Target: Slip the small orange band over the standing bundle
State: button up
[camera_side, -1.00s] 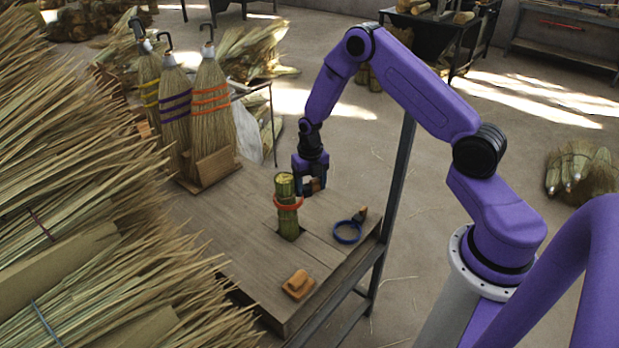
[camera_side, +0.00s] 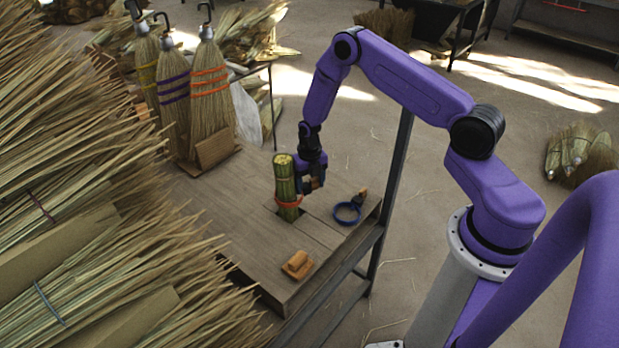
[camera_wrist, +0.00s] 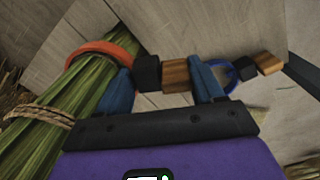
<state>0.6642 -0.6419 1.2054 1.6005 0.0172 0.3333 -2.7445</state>
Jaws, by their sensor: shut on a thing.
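The standing bundle (camera_side: 284,178) of green stalks is upright in a dark recess of the wooden bench. The small orange band (camera_side: 289,203) circles it low down, just above the bench top; the wrist view shows the band (camera_wrist: 100,50) around the stalks, its far side hidden. My gripper (camera_side: 311,186) is just right of the bundle. In the wrist view, its blue fingers (camera_wrist: 164,84) are shut on the band's tab, a black and wooden block (camera_wrist: 175,74). The left finger is close beside the stalks; I cannot tell whether it touches them.
A blue ring (camera_side: 347,213) with a wooden tab lies on the bench to the right. An orange-brown block (camera_side: 297,265) lies near the front edge. Finished brooms (camera_side: 209,90) stand at the back left. Large straw piles (camera_side: 70,200) fill the left foreground.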

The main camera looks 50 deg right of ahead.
jog(key=shift+a+f, duration=0.15)
jog(key=shift+f, duration=3.15)
